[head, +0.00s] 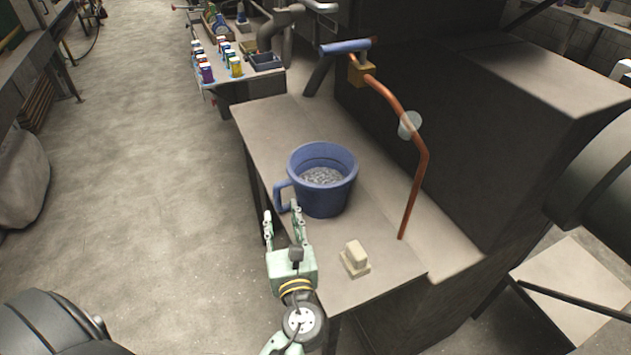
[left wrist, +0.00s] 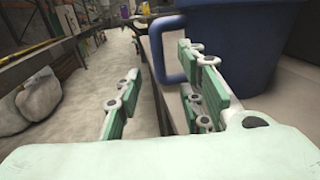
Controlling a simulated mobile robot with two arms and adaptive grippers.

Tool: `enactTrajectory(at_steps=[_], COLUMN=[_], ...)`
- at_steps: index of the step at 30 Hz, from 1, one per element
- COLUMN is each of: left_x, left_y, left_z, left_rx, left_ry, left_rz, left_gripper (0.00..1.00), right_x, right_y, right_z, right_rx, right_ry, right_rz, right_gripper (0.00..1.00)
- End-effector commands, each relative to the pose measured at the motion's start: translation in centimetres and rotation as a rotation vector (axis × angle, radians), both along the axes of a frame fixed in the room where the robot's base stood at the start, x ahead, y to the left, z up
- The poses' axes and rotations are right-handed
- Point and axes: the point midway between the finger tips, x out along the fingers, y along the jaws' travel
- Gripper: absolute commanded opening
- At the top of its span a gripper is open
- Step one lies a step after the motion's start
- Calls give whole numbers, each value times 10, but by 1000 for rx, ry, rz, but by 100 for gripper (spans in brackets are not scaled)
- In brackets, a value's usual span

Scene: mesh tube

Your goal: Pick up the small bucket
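The small bucket (head: 326,190) is blue, stands upright on the bench and holds a grey, glittering material. Its loop handle (head: 281,196) sticks out to the left. My left gripper (head: 283,218) is open and empty at the bench's left edge, just in front of the handle. In the left wrist view, the bucket (left wrist: 240,40) fills the upper right, and the handle (left wrist: 156,52) shows ahead, near the right finger of my left gripper (left wrist: 162,72). I cannot tell whether that finger touches the bucket. My right gripper is not in view.
The bench (head: 360,285) is bare around the bucket. A small pale block (head: 355,258) stands near its front. A copper pipe (head: 416,180) with a blue handle (head: 345,46) rises to the right. A dark box-like structure (head: 470,120) borders the bench. Open floor (head: 140,190) lies left.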

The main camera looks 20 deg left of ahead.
Motion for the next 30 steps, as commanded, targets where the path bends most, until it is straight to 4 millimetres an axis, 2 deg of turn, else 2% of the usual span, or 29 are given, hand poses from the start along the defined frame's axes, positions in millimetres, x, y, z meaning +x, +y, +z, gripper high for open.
enactTrajectory(at_steps=[7,13,23,30], left_x=[24,47,52,51], left_y=[20,38,43,42], left_z=[1,-2,-4,-4], left_rx=[1,1,-1,-1], left_ry=[-2,-1,0,0], left_rz=[1,0,0,0], left_gripper=[35,35,35,14], right_x=[-13,-14,-7,-7], right_y=[-11,-14,-11,-4], right_z=[9,14,15,15], right_rx=[-14,-17,-14,-4], right_ry=[17,20,10,9], right_rz=[4,4,2,-2], right_gripper=[40,40,40,40])
